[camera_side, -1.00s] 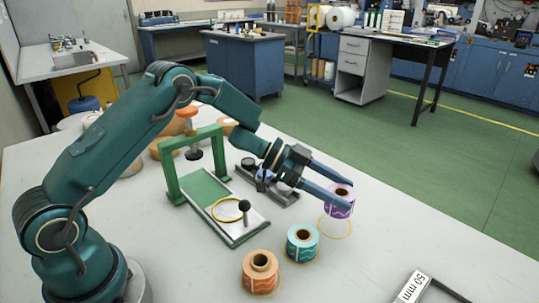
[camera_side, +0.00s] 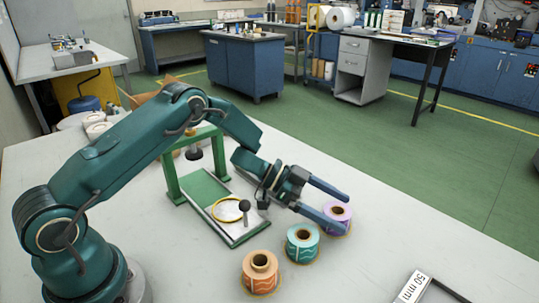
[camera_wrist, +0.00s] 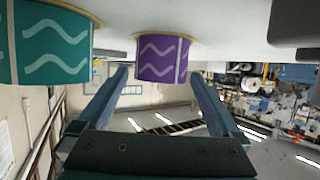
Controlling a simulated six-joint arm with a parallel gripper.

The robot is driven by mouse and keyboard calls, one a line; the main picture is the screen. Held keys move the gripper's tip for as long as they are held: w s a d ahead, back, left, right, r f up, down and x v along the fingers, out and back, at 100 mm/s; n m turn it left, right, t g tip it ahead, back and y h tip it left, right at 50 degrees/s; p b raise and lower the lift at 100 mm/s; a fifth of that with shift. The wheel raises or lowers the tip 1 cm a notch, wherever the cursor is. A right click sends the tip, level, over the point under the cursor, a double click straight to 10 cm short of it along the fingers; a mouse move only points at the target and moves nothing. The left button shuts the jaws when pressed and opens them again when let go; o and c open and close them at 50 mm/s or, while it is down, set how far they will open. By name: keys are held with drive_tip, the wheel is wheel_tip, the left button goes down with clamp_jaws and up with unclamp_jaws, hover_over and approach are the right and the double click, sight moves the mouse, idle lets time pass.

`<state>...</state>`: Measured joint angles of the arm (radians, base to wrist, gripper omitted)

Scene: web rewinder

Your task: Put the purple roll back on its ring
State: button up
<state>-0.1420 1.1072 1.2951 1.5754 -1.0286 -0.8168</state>
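The purple roll (camera_side: 338,213) stands upright at the far end of a row of rolls, on its yellow ring; the near finger partly covers it in the side view. In the wrist view the purple roll (camera_wrist: 160,58) appears upside down, with the yellow ring's edge (camera_wrist: 185,36) at its base. My gripper (camera_side: 343,211) is open, its blue fingers spread at the roll. In the wrist view a gap shows between the roll and each finger of my gripper (camera_wrist: 159,72).
The teal roll (camera_side: 302,243) stands close to the near finger, and the orange roll (camera_side: 261,272) is nearer the camera.

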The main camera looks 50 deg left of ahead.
drive_tip(key=shift+s+a+r, duration=0.1)
drive_tip(key=shift+a+r, duration=0.1)
drive_tip(key=shift+r, duration=0.05)
drive_tip(key=v, duration=0.6)
drive_tip(key=shift+s+a+r, duration=0.1)
drive_tip(key=shift+a+r, duration=0.1)
drive_tip(key=shift+a, duration=0.15)
drive_tip(key=w+a+r+n+t+y, duration=0.2)
drive_tip(key=a+r+n+t+y, duration=0.1)
drive_tip(key=r+y, duration=0.3)
drive_tip(key=w+a+r+n+t+y, duration=0.2)
drive_tip(key=a+r+t+y, duration=0.15)
drive_tip(key=r, duration=0.45)
drive_tip(key=s+a+r+n+y, duration=0.2)
drive_tip(key=s+n+y, duration=0.1)
drive_tip(key=s, duration=0.1)
drive_tip(key=s+d+f+n+g, duration=0.2)
drive_tip(key=s+d+g, duration=0.1)
drive_tip(key=s, duration=0.9)
drive_tip(key=s+d+f+n+g, duration=0.2)
drive_tip(key=s+d+f+g, duration=0.1)
drive_tip(key=s, duration=0.8)
drive_tip(key=shift+s+f+g+h, duration=0.2)
drive_tip(key=shift+s+g+h, duration=0.25)
drive_tip(key=shift+g, duration=0.4)
